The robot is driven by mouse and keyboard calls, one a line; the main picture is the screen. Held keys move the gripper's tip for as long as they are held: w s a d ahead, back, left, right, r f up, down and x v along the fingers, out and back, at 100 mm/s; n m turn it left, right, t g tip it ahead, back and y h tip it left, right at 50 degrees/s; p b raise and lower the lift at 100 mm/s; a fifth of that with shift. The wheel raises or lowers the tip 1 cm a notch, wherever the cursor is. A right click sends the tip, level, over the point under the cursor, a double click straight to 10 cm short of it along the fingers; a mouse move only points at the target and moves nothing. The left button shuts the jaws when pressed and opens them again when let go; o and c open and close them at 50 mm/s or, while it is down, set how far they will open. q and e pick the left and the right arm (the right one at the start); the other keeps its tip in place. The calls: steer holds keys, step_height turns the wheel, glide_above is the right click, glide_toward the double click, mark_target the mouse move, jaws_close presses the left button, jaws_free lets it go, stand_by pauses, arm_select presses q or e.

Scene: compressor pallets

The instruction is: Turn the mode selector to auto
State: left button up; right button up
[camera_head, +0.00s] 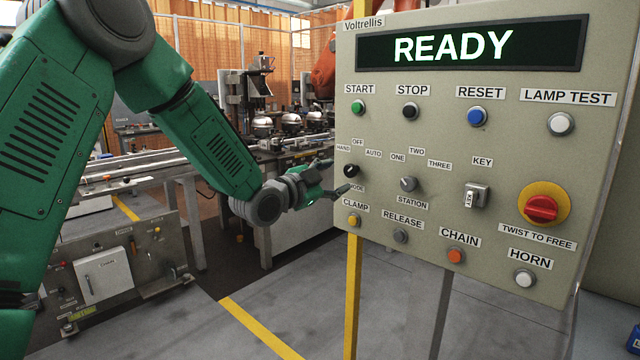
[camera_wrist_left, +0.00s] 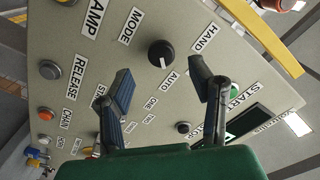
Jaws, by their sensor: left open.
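The mode selector (camera_head: 351,171) is a black round knob at the left edge of the grey control panel (camera_head: 455,140). Labels HAND, OFF and AUTO stand around its top and MODE below it. In the left wrist view the knob (camera_wrist_left: 161,53) lies beyond the fingertips, roughly centred between them, with a small pale mark on it. My right gripper is not in view.
The station selector (camera_head: 408,184) sits right of the mode knob, with the yellow clamp button (camera_head: 354,220) below. The key switch (camera_head: 477,195) and red emergency stop (camera_head: 543,208) are farther right. The display (camera_head: 470,45) reads READY. A yellow post (camera_head: 353,290) stands under the panel.

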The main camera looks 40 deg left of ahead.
arm_select(q)
steer(key=s, duration=0.5)
steer(key=shift+s+a+f, duration=0.15)
steer(key=shift+s+a, duration=0.2)
